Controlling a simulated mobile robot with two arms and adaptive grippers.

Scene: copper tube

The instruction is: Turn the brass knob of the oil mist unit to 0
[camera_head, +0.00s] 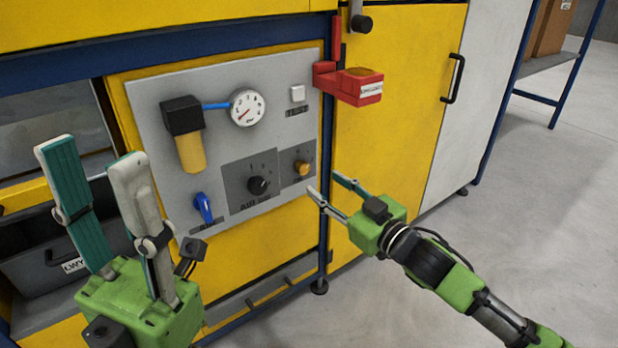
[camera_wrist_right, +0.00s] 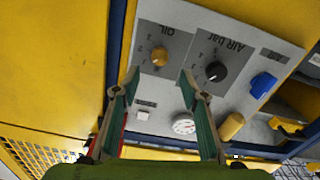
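The brass knob (camera_head: 302,167) sits on a small dark scale plate at the right of the grey panel (camera_head: 225,95). In the right wrist view the brass knob (camera_wrist_right: 159,57) is on the plate marked OIL, above and between my fingertips. My right gripper (camera_head: 323,185) is open and empty, just right of and below the knob, apart from it; its two fingers also show in the right wrist view (camera_wrist_right: 160,80). My left gripper (camera_head: 92,157) is open and empty at the left, in front of the panel's left edge. The knob's exact pointer position is too small to read.
The panel also carries a black AIR bar knob (camera_head: 258,185), a blue valve handle (camera_head: 204,208), a gauge (camera_head: 247,107) and a yellow-bowled filter (camera_head: 190,150). A red box (camera_head: 350,83) juts out above right of the brass knob. The floor at right is clear.

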